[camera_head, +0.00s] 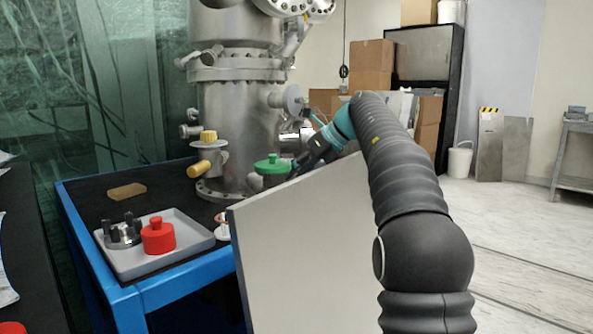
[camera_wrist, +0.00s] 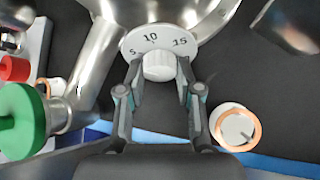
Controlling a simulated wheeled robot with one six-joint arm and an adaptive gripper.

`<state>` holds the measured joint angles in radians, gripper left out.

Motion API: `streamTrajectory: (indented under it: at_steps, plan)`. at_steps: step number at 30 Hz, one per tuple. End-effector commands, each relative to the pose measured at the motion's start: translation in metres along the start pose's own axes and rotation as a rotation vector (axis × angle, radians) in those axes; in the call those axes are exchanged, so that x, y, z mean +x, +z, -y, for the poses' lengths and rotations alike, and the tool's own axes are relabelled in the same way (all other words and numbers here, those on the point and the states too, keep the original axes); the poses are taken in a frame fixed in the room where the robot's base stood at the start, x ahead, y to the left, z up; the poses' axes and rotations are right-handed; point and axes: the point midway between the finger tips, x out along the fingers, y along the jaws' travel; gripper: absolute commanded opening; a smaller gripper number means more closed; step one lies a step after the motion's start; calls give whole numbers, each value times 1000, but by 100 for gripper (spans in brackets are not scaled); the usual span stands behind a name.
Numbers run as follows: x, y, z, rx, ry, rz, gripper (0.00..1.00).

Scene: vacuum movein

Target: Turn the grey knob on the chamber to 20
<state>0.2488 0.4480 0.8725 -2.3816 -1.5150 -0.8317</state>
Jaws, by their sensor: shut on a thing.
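The steel chamber (camera_head: 243,120) stands on the blue-edged table in the head view; its curved wall (camera_wrist: 165,8) is at the top of the wrist view. The grey knob (camera_wrist: 159,66) sits in front of a white dial plate (camera_wrist: 160,38) marked 5, 10 and 15. The 10 is near the top of the plate, slightly left of the knob's centre; no 20 is visible. My gripper (camera_wrist: 159,70) has one finger on each side of the knob and is shut on it. In the head view my gripper (camera_head: 312,157) is beside the chamber, and the knob is hidden.
A green-capped port (camera_head: 272,166) and a yellow-knobbed valve (camera_head: 208,140) are left of my gripper. A grey tray (camera_head: 190,248) holds a red-capped part (camera_head: 158,236). A pale panel (camera_head: 315,235) stands in front. A copper-ringed disc (camera_wrist: 236,127) lies right of my fingers.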

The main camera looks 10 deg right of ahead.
Motion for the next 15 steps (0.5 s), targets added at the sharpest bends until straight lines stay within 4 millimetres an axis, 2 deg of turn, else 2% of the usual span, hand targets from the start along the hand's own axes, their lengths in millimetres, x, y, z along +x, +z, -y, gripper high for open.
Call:
streamTrajectory:
  at_steps: [15]
  plan:
    - [-6,5,-1,258,118,-2,0]
